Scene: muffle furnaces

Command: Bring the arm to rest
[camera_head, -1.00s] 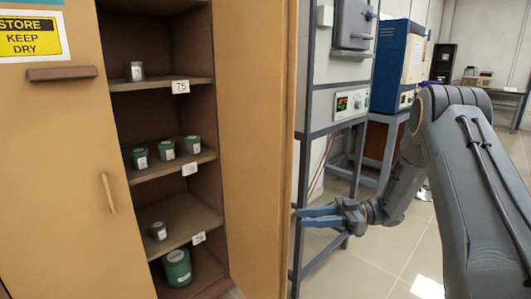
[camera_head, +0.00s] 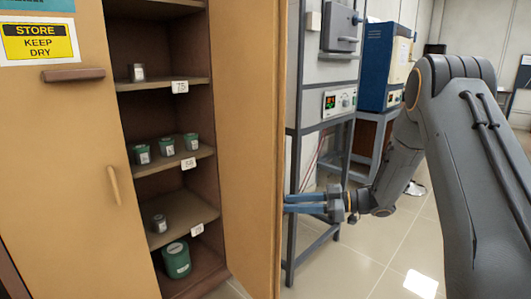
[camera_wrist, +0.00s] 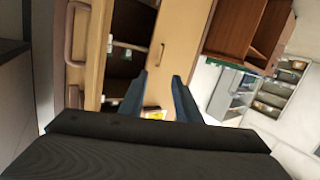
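My gripper (camera_head: 288,204) is at the right of the cabinet's open door (camera_head: 252,140) in the head view, its blue fingers pointing left. The fingertips are close to the door's edge; I cannot tell whether they touch it. In the wrist view the two fingers of my gripper (camera_wrist: 158,88) stand apart with nothing between them. My arm comes in from the right, bent down to the gripper.
The open cabinet's shelves (camera_head: 165,83) hold small jars and a larger green jar (camera_head: 176,260). A furnace (camera_head: 341,26) on a metal stand (camera_head: 292,165) is behind my gripper. A blue furnace (camera_head: 383,65) stands farther back. Tiled floor (camera_head: 385,250) is clear below the arm.

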